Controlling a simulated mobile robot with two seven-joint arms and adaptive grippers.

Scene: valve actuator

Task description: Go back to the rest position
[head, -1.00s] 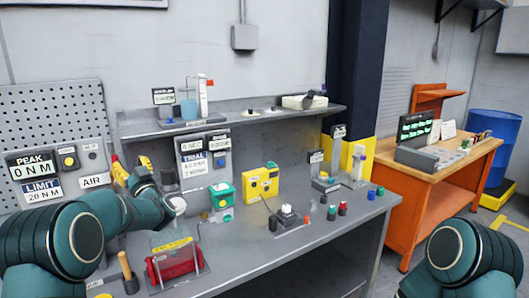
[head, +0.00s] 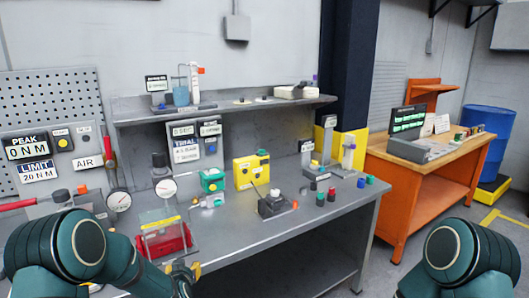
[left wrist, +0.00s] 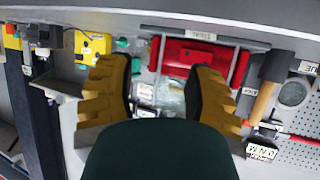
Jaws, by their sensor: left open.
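My left gripper (head: 183,272) is low in the head view, at the front of the grey workbench (head: 262,240), and mostly hidden by its own wrist. In the left wrist view its two yellow fingers (left wrist: 160,95) are wide apart with nothing held between them. A red box (head: 168,240) under a clear, yellow-labelled cover stands on the bench just behind the gripper. It also shows beyond the fingers in the left wrist view (left wrist: 200,55). My right arm shows at the lower right of the head view; its gripper is out of the picture.
A black-based device (head: 273,204) and a yellow box (head: 250,171) stand on the bench. Two round gauges (head: 118,201) are at its left. A hammer (left wrist: 265,95) lies near the fingers in the left wrist view. An orange workbench (head: 410,195) stands at the right.

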